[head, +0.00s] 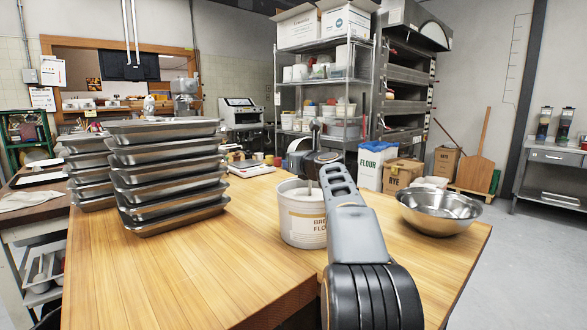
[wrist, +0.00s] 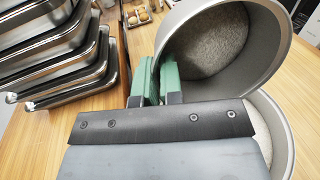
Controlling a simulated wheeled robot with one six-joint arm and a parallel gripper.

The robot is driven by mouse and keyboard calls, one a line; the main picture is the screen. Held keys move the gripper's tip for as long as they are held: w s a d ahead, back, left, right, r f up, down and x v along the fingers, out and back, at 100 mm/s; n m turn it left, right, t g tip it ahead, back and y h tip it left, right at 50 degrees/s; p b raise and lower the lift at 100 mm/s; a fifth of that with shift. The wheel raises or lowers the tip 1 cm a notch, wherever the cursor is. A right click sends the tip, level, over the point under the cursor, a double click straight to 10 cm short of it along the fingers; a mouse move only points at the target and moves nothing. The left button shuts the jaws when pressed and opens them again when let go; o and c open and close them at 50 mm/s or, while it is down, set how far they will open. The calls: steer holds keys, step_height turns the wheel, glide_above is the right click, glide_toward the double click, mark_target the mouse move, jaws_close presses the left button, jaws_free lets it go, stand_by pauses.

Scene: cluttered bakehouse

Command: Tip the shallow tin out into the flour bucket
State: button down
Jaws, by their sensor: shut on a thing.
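The shallow tin (wrist: 272,62) is a round grey metal tin, tipped on its side in the wrist view, with a grainy grey-beige mass inside. My gripper (wrist: 157,80) is shut on its wall with green finger pads. The flour bucket (head: 303,222), pale with a flour label, stands on the wooden table in the head view. Its rim and pale contents show below the tin in the wrist view (wrist: 277,120). The tin (head: 295,152) is held above the bucket in the head view, partly hidden by my gripper (head: 311,155). I cannot tell whether anything is falling out.
Stacked metal trays (head: 170,180) stand left of the bucket. A steel bowl (head: 438,211) sits at the right table edge. The front left of the table (head: 180,270) is clear.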

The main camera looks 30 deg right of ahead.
steer(key=shift+s+f+t+b, duration=0.35)
steer(key=shift+t+b, duration=0.25)
steer(key=shift+b, duration=1.35)
steer(key=shift+s+r+t+b, duration=0.15)
steer(key=shift+t+b, duration=0.15)
steer(key=shift+b, duration=0.55)
steer(key=shift+r, duration=0.1)
